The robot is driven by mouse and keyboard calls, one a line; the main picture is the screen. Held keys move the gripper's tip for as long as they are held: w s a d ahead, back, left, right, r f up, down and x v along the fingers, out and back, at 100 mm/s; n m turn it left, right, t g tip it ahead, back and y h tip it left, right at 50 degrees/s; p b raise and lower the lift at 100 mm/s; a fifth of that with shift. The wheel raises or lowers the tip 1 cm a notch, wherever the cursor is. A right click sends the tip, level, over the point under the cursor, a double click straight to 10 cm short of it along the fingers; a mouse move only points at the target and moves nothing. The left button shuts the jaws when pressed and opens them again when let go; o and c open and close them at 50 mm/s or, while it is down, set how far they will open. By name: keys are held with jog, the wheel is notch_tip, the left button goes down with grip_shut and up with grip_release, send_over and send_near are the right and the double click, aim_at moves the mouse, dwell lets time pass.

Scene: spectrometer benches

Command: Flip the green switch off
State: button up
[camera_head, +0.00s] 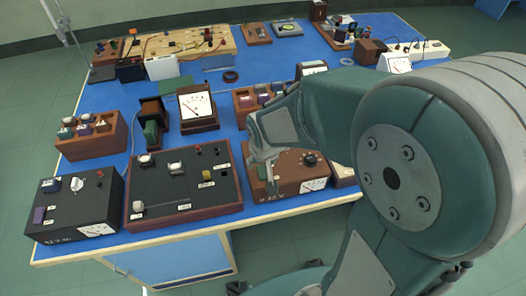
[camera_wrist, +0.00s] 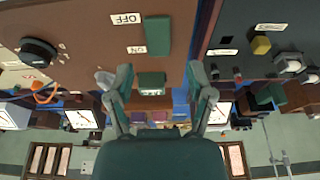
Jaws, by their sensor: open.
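The green switch (camera_wrist: 157,36) is a long green block on the face of a brown box (camera_wrist: 75,25), next to white OFF and ON labels (camera_wrist: 126,18). The wrist view shows the box inverted. A smaller green block (camera_wrist: 151,80) shows between my fingers in that view; I cannot tell whether it belongs to the switch. My gripper (camera_wrist: 161,78) is open, with fingers apart and nothing visibly held. In the head view my gripper (camera_head: 261,158) is over the left part of the brown box (camera_head: 283,190), and it partly hides the switch (camera_head: 262,172).
A black panel in a wooden frame (camera_head: 185,190) stands close to the left. A black knob (camera_head: 310,160) and a white meter (camera_head: 315,184) are on the brown box. A meter (camera_head: 197,106) and a wooden block rack (camera_head: 89,137) stand on the blue bench top (camera_head: 180,228).

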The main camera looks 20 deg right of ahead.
jog(key=v, duration=0.8)
jog(key=shift+r, duration=0.25)
jog(key=shift+s, duration=0.1)
